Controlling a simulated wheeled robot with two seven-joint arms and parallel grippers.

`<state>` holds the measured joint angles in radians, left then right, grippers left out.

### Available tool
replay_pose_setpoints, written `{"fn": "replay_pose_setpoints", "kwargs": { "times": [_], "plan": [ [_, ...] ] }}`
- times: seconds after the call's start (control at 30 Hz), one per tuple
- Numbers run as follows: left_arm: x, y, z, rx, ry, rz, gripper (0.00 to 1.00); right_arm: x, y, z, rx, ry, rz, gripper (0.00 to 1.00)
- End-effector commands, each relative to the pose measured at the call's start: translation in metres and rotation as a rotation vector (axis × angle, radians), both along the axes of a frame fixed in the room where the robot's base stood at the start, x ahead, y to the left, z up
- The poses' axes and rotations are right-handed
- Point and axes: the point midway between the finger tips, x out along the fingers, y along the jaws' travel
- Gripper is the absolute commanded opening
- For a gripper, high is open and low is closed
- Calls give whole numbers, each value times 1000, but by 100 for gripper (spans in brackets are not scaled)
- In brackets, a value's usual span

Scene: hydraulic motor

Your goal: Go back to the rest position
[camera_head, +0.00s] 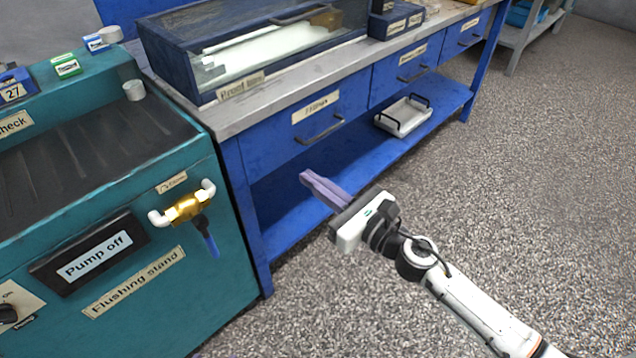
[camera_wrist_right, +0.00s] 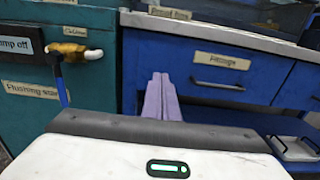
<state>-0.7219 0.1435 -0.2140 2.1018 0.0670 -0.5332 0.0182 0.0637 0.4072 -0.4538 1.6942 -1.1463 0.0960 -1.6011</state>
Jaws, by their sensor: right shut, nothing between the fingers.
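My right gripper (camera_head: 308,177) reaches in from the lower right in the head view, in the air in front of the blue workbench (camera_head: 252,215). The fingers appear apart from the bench. My left gripper is not in view.
A white tray (camera_head: 403,116) sits on the lower shelf. The speckled floor (camera_head: 530,180) at right is clear.

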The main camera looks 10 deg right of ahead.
Motion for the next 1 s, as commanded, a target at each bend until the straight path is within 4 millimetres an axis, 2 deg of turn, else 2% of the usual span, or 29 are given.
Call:
{"fn": "replay_pose_setpoints", "kwargs": {
  "times": [0.27, 0.37, 0.47, 0.57, 0.7, 0.8, 0.9, 0.97, 1.0],
  "plan": [
    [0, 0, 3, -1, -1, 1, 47, -9, -5, 1, 27, 18, -7, 0],
    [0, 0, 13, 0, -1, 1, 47, -17, -10, 2, 192, 128, -49, 0],
    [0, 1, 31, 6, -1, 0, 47, -35, -22, -2, 543, 352, -149, 0],
    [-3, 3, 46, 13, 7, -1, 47, -65, -40, -18, 1020, 638, -312, 0],
    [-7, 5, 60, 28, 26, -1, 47, -125, -59, -51, 1717, 984, -604, 0],
    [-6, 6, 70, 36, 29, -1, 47, -173, -62, -72, 2158, 1138, -826, 0],
    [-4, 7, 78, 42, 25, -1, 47, -214, -60, -86, 2500, 1211, -1024, 0],
    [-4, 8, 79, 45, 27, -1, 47, -232, -59, -91, 2645, 1226, -1116, 0],
    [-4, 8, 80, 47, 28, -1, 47, -241, -57, -93, -2615, -1182, 1118, 0]
  ]
}}
